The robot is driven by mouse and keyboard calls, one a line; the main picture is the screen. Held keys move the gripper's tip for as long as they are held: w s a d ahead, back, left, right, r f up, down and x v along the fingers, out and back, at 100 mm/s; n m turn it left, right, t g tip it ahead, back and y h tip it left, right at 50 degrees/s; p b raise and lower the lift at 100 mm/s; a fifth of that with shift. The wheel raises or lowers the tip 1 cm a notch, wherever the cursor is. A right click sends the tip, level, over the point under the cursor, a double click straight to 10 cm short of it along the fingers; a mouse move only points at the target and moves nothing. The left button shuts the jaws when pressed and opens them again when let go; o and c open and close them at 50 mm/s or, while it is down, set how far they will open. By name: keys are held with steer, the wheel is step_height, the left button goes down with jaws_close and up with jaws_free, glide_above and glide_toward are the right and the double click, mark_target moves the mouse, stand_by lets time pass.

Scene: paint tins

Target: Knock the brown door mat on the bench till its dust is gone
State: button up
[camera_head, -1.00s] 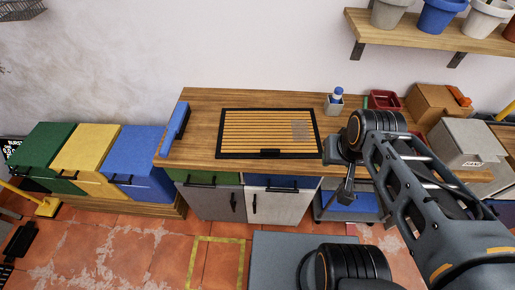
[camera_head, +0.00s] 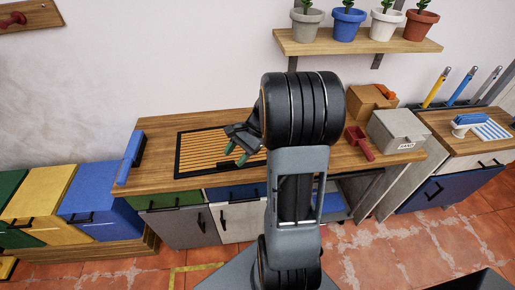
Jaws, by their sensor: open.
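The brown door mat (camera_head: 203,152) lies flat on the wooden bench (camera_head: 155,128). It is ribbed, with a black border. Its left part is in plain view, while my gripper and arm cover part of its right side. My gripper (camera_head: 236,153) is open and empty, over the right part of the mat, with two green-tipped fingers pointing down-left. I cannot tell whether the fingertips touch the mat. The grey patch seen earlier on the mat's right half is not clearly visible now.
A blue block-like item (camera_head: 131,157) stands at the bench's left end. A red scoop (camera_head: 359,143), a grey box (camera_head: 396,130) and a cardboard box (camera_head: 371,102) are on the right. Potted plants line the shelf (camera_head: 350,45) above. Coloured bins stand at left.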

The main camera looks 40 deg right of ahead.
mark_target(226, 162)
steer(key=d+f+m+t+y, duration=0.1)
steer(key=d+f+m, duration=0.1)
steer(key=d, duration=0.1)
steer(key=w+d+f+m+t+y, duration=0.1)
steer(key=d+m+t, duration=0.1)
steer(key=d+m, duration=0.1)
steer(key=w+d+f+m+t+y, duration=0.1)
steer(key=d+f+m+y, duration=0.1)
steer(key=d+m, duration=0.1)
steer(key=shift+w+d+f+t, duration=0.2)
steer(key=shift+d+f+t, duration=0.15)
steer(key=shift+d, duration=0.15)
steer(key=shift+w+d+f+m, duration=0.1)
steer(key=shift+d+f+m, duration=0.1)
steer(key=shift+m, duration=0.1)
steer(key=shift+w+a+f+t, duration=0.1)
steer(key=shift+a+f+t, duration=0.1)
steer(key=shift+t, duration=0.05)
steer(key=p+x, duration=0.2)
steer(key=x, duration=1)
steer(key=shift+w+a+f, duration=0.1)
steer(key=shift+w+a, duration=0.05)
steer(key=shift+a, duration=0.2)
steer(key=shift+c, duration=0.4)
jaws_close()
